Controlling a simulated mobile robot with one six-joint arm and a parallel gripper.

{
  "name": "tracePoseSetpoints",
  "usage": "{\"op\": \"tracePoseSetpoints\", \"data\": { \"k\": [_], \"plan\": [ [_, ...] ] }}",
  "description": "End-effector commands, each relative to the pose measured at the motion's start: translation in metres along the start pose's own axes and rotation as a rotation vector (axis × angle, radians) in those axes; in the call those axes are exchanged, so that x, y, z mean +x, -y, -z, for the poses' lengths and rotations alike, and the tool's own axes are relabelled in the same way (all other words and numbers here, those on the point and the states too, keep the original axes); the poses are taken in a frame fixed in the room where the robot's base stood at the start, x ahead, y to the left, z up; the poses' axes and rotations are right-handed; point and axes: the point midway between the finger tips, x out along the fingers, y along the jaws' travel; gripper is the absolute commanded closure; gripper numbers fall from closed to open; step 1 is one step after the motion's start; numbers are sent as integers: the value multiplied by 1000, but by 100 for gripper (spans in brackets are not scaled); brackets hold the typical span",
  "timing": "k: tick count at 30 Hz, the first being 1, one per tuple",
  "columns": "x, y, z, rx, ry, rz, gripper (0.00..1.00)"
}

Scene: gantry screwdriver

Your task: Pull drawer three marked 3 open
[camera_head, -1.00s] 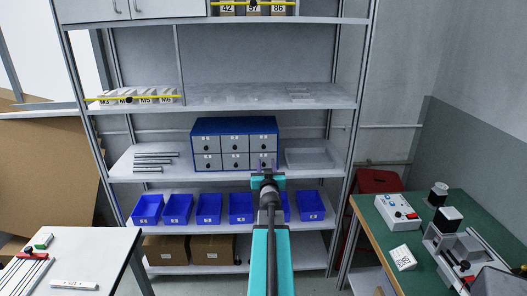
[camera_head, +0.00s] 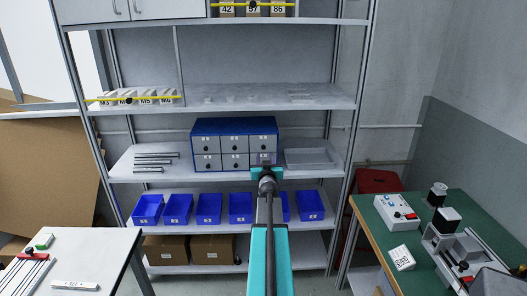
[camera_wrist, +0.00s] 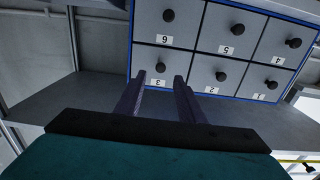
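The blue-framed drawer cabinet (camera_head: 193,140) has two rows of grey drawers with round black knobs, all shut. The wrist view shows it upside down. There drawer 3 is at the lower left, with its black knob (camera_wrist: 160,67) and white label marked 3 (camera_wrist: 157,82). In the head view, drawer 3 (camera_head: 263,142) is at the top right. My gripper (camera_wrist: 159,76) is open, its two dark fingers pointing at the drawer front. The knob of drawer 3 shows between the fingertips; I cannot tell whether they touch it. My gripper (camera_head: 264,160) hides part of the lower right drawer in the head view.
A grey tray (camera_head: 310,158) lies right of the cabinet, and metal rods (camera_head: 152,160) lie left of it. Blue bins (camera_head: 209,208) stand on the shelf below. A green-topped bench (camera_head: 380,215) is at the right, a white table (camera_head: 95,250) at the left.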

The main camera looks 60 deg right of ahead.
Motion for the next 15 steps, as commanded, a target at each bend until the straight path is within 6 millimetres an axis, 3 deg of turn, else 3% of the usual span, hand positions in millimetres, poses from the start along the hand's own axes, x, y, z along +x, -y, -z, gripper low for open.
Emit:
{"op": "tracePoseSetpoints", "data": {
  "k": [15],
  "plan": [
    [45, 0, 0, 0, 0, 1, 65]
  ]
}}
